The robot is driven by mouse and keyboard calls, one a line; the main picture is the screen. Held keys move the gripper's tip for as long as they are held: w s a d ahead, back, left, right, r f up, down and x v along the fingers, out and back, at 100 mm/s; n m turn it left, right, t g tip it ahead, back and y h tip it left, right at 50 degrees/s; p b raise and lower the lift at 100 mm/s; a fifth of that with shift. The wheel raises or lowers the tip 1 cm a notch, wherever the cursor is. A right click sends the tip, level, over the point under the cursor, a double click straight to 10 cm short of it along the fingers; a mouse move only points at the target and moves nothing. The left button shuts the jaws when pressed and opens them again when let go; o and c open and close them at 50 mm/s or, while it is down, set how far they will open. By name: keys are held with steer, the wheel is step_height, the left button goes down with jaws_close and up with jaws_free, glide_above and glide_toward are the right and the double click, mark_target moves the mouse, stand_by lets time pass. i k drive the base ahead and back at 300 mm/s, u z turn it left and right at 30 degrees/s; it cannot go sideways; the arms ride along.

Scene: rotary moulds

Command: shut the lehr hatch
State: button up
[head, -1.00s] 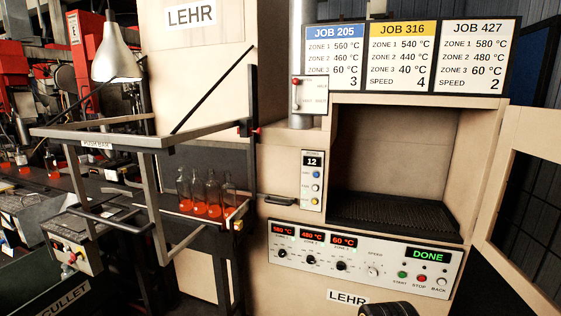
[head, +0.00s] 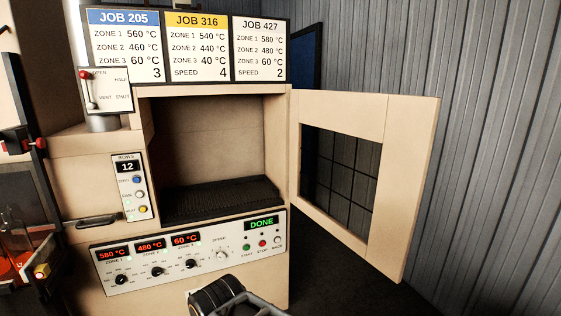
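The lehr hatch (head: 408,190) is a beige door with a dark-paned window. It stands wide open, swung out to the right of the lehr's opening. The lehr chamber (head: 212,140) is open to view, with a dark ridged belt (head: 220,199) on its floor and no ware on it. My gripper (head: 255,304) shows only in part at the bottom edge, below the control panel and well apart from the hatch. Its fingertips are cut off or too unclear to tell whether they are open or shut.
The control panel (head: 190,252) below the opening reads 580, 480 and 60 °C and DONE. Job boards (head: 184,46) hang above. A small lever box (head: 106,90) and a side handle (head: 97,221) are at left. A corrugated wall (head: 490,160) stands right of the hatch, with dark floor between.

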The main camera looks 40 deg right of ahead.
mark_target(405, 125)
steer(key=z, duration=2.15)
steer(key=i, duration=0.4)
